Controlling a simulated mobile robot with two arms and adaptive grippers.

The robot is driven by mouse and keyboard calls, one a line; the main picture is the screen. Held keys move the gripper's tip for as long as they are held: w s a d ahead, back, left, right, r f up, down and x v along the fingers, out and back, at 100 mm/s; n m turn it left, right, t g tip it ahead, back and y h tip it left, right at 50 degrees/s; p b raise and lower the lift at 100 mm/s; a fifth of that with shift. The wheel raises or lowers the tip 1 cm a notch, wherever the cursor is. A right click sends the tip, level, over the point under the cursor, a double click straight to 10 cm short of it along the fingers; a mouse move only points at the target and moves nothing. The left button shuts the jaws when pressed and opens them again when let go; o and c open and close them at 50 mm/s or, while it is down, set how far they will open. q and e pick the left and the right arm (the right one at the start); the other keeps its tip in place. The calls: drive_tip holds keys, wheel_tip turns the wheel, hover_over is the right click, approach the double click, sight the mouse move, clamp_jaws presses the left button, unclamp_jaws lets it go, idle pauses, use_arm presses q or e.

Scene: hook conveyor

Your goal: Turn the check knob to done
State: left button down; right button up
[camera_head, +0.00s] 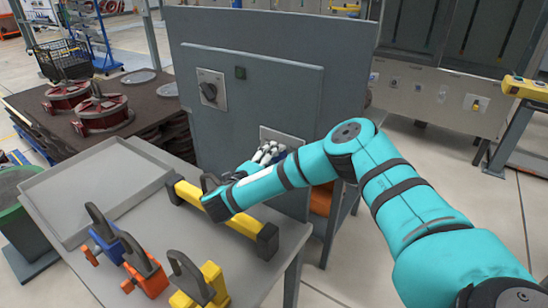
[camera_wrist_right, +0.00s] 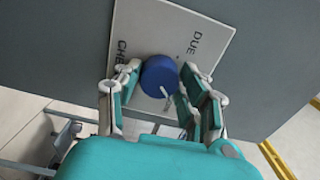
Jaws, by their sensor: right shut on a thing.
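The blue check knob (camera_wrist_right: 158,76) sits on a pale plate (camera_wrist_right: 190,30) lettered "DUE" and "CHE…" in the right wrist view; the rest of the lettering is hidden. A small white mark shows at the knob's lower right edge. My right gripper (camera_wrist_right: 160,80) has its fingers on both sides of the knob and is shut on it. In the head view my right gripper (camera_head: 268,153) is at the plate (camera_head: 283,137) low on the grey cabinet, and it mostly hides the knob. My left gripper is out of view.
A black rotary switch (camera_head: 208,91) is higher on the grey cabinet (camera_head: 265,30). A grey table (camera_head: 170,245) in front holds a tray (camera_head: 125,165), a yellow bar (camera_head: 240,222) with black ends, and blue, orange and yellow hooked parts (camera_head: 205,285). My right arm passes above the table's right side.

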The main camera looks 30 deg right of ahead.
drive_tip(key=shift+m+p, duration=0.3)
drive_tip(key=shift+m, duration=1.2)
drive_tip(key=shift+f, duration=0.1)
drive_tip(key=o, duration=1.2)
drive_tip(key=shift+a, duration=0.15)
drive_tip(key=v, duration=0.7)
drive_tip(key=shift+s+a, duration=0.1)
drive_tip(key=shift+s, duration=0.05)
